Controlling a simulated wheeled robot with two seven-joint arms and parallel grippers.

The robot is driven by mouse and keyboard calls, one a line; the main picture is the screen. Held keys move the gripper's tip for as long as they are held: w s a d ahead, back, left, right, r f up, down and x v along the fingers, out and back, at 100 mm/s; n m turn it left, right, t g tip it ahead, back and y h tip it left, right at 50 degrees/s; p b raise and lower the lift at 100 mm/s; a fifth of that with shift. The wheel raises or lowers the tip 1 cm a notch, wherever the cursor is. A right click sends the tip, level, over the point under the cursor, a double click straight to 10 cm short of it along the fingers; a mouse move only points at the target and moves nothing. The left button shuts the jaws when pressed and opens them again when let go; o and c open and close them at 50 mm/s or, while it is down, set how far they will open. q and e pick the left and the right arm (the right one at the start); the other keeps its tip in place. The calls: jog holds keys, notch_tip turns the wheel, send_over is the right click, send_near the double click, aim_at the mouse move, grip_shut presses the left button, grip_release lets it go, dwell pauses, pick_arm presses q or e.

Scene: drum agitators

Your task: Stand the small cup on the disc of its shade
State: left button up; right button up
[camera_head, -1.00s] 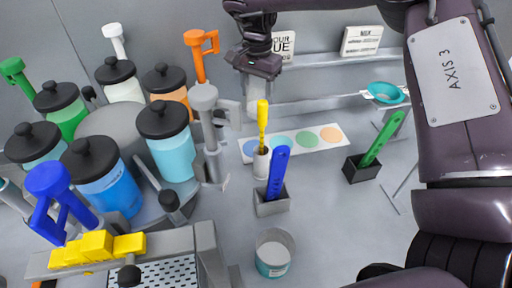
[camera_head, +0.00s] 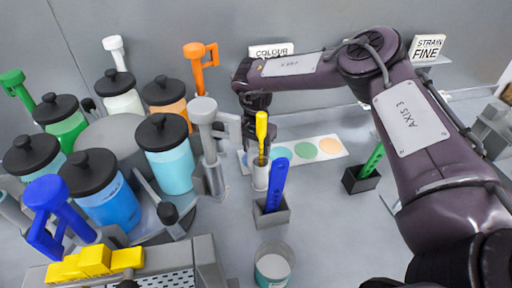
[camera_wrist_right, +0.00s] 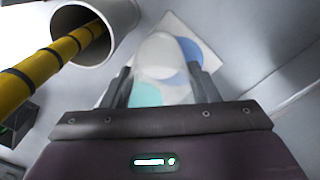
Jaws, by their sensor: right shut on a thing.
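The small cup (camera_wrist_right: 158,60) is pale and translucent, held between the two fingers of my right gripper (camera_wrist_right: 160,85). In the head view my right gripper (camera_head: 257,128) points down behind the yellow handle, and the cup is hidden there. The white card (camera_head: 293,157) carries a row of discs: teal (camera_head: 281,152), green (camera_head: 305,150) and orange (camera_head: 331,146). The blue disc (camera_wrist_right: 190,50) shows beside the cup in the wrist view, with the teal disc (camera_wrist_right: 146,95) on the other side. I cannot tell the cup's shade or whether it touches the card. My left gripper is out of view.
A white holder (camera_head: 260,178) with a yellow-handled tool (camera_head: 261,130) stands close in front of my right gripper. A blue stick (camera_head: 277,184) in a grey block and a pot of teal liquid (camera_head: 273,268) are nearer. Lidded jars (camera_head: 166,150) crowd the left.

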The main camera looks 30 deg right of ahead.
jog(key=shift+f, duration=0.15)
jog(key=o, duration=1)
jog(key=shift+f, duration=0.1)
notch_tip(320, 180, up, 12)
jog(key=b, duration=0.2)
jog(key=shift+r, duration=0.2)
